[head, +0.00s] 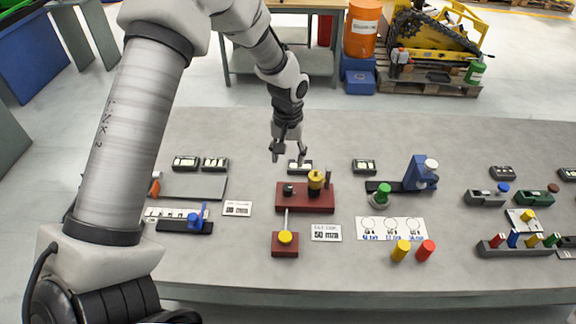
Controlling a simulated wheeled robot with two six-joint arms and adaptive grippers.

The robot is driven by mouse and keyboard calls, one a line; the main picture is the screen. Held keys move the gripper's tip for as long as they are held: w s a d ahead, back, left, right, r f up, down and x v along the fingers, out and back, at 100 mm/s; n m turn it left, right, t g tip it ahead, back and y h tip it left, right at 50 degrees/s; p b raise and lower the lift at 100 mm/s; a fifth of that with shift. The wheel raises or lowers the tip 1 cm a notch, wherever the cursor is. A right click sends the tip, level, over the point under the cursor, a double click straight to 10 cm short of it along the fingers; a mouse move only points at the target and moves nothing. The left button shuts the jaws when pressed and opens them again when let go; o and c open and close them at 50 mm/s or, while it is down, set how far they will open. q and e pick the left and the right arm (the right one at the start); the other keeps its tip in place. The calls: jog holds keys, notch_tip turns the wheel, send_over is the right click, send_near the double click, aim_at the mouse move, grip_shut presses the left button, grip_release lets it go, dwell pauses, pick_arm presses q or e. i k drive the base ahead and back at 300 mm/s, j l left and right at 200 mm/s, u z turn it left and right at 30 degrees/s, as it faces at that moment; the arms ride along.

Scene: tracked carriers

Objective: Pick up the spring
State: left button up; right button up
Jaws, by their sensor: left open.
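I cannot make out a clear spring coil on the grey bench. My left gripper (289,153) is open and empty, pointing down above the back of the bench. It is behind a dark red block (322,204) that carries a yellow knob (315,180) and small dark parts. In front of it, a smaller red block (285,250) bears a yellow knob (285,237), with a thin grey rod (286,219) between the blocks. A card reading 50 mm (326,233) lies beside them. My right gripper is out of view.
A blue clamp-like fixture (416,172) and green knob (383,193) stand right of the red block. A yellow cylinder (401,250) and a red cylinder (426,250) stand near the front edge. Coloured pegs in a rack (487,250) sit at right; a grey plate (195,187) lies left.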

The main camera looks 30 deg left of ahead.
aim_at(380, 197)
jog(key=k, duration=1)
